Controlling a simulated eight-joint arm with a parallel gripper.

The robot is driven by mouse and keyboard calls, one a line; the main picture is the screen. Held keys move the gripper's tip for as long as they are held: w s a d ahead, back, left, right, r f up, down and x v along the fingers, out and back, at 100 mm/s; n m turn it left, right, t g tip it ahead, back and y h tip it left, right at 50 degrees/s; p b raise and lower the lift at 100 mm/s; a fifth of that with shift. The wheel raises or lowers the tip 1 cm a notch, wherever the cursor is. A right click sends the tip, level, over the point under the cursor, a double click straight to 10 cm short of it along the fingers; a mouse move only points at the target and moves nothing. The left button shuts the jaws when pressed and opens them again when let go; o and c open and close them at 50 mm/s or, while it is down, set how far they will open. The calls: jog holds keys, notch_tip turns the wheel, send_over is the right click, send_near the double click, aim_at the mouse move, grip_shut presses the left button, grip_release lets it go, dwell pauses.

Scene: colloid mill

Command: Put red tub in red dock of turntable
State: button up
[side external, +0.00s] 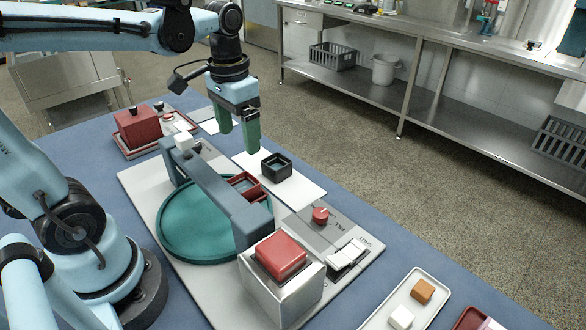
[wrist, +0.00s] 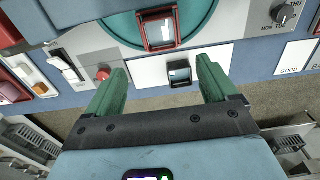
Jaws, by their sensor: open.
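The teal turntable (side external: 190,232) lies under a blue-grey bridge. A red square frame with an open top (side external: 246,186) sits at its edge beside the bridge; it also shows in the wrist view (wrist: 158,32). I cannot tell whether this is the red dock alone or a red tub in it. A dark open tub (side external: 277,166) stands upright on a white mat, also in the wrist view (wrist: 180,74). My gripper (side external: 240,138) has green fingers, open and empty, above and behind the mat. In the wrist view the fingers (wrist: 161,70) stand either side of the dark tub's image, apart from it.
A red block-like box (side external: 137,125) sits on a red tray at the far left. A metal box with a red button (side external: 280,255), a red knob (side external: 320,214) and white switches (side external: 348,254) are near the front. A pale tray (side external: 428,300) holds small blocks. The bridge (side external: 215,190) is a raised obstacle.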

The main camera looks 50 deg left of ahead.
jog(key=shift+s+d+f+t, duration=0.15)
jog(key=shift+d+f+t, duration=0.25)
jog(key=shift+d+t, duration=0.6)
jog(key=shift+s+d+f+t, duration=0.1)
jog(key=shift+d+f+t, duration=0.4)
jog(key=shift+t, duration=0.85)
jog(key=shift+s+d+f+t, duration=0.15)
jog(key=shift+d+f+t, duration=0.1)
jog(key=shift+d+t, duration=0.8)
